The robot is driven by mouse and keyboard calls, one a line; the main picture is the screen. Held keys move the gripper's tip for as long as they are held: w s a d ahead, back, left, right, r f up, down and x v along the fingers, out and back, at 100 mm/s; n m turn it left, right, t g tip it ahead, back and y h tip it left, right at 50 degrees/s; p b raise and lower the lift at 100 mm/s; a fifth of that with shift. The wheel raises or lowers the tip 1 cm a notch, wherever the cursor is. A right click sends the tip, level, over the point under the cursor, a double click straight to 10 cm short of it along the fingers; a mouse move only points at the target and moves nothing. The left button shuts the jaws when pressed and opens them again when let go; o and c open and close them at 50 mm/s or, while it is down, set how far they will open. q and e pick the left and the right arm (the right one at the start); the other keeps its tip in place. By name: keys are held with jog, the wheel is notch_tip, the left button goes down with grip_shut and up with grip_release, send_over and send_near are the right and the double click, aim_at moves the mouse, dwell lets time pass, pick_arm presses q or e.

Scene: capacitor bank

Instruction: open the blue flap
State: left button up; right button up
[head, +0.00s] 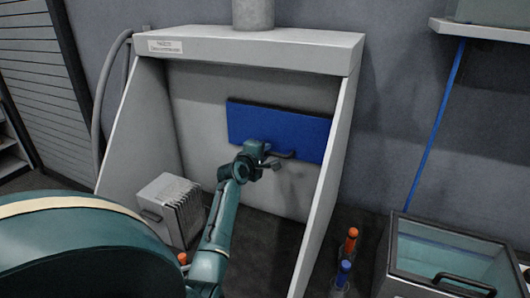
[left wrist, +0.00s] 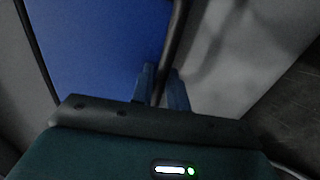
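The blue flap (head: 300,127) is a wide rectangular panel at the back wall of a grey hood. It appears to lie flat against that wall. A dark bar handle (head: 284,155) runs along its lower part. My left gripper (head: 273,163) is at the handle, in front of the flap's lower left part. In the left wrist view the handle (left wrist: 174,40) passes between the two fingers (left wrist: 160,88), which look closed around it. The blue flap (left wrist: 95,50) fills the left of that view. My right gripper is not in view.
The hood's right side wall (head: 325,190) stands close to the right of the flap. A grey finned box (head: 172,208) sits at the hood's left. Orange- and blue-handled tools (head: 350,240) and a glass-lidded bin (head: 455,255) are outside at the right.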

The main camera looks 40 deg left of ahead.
pick_arm(q)
jog(key=shift+w, duration=0.15)
jog(key=shift+c, duration=0.6)
grip_shut()
